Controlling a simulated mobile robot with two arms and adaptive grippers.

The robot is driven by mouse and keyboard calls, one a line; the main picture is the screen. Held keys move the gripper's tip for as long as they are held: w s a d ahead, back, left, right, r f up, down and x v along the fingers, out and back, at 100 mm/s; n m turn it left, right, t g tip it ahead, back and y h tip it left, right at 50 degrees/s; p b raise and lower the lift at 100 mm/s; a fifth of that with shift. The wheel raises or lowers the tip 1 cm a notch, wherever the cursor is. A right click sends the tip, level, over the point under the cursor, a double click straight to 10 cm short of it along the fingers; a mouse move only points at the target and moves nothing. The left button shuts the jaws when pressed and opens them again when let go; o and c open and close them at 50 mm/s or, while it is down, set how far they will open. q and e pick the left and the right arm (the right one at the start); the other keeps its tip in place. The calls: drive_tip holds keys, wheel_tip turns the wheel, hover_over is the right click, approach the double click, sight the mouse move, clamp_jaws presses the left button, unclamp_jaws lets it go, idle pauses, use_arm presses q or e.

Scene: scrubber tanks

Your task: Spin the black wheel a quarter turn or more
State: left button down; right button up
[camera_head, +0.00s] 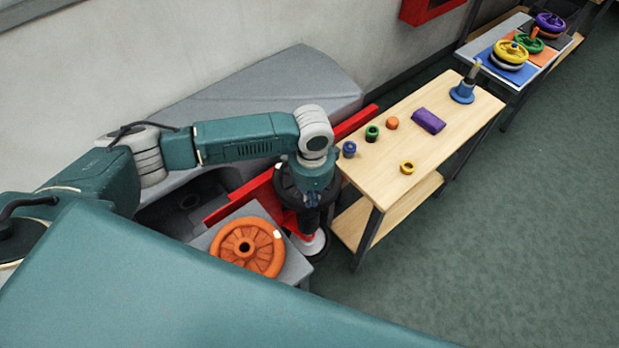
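The black wheel (284,188) is mounted at the red frame beside the wooden table, and my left arm hides much of it. My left gripper (311,222) points down in front of the wheel. I cannot tell whether it touches the wheel, and its dark fingers blend with the dark parts behind, so their opening does not show. My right gripper is not in view.
An orange wheel (248,247) lies on a grey stand near me. A wooden table (400,117) with small coloured rings and a purple block (428,121) stands to the right. Coloured wheels lie on a farther table. The right floor is clear.

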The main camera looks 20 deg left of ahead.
use_arm(q)
drive_tip(key=shift+w+d, duration=0.15)
drive_tip(key=shift+d, duration=0.2)
drive_tip(key=shift+w+d, duration=0.7)
drive_tip(key=shift+d, duration=0.15)
wheel_tip(320, 180, up, 7)
drive_tip(key=p, duration=0.8)
idle(0.4)
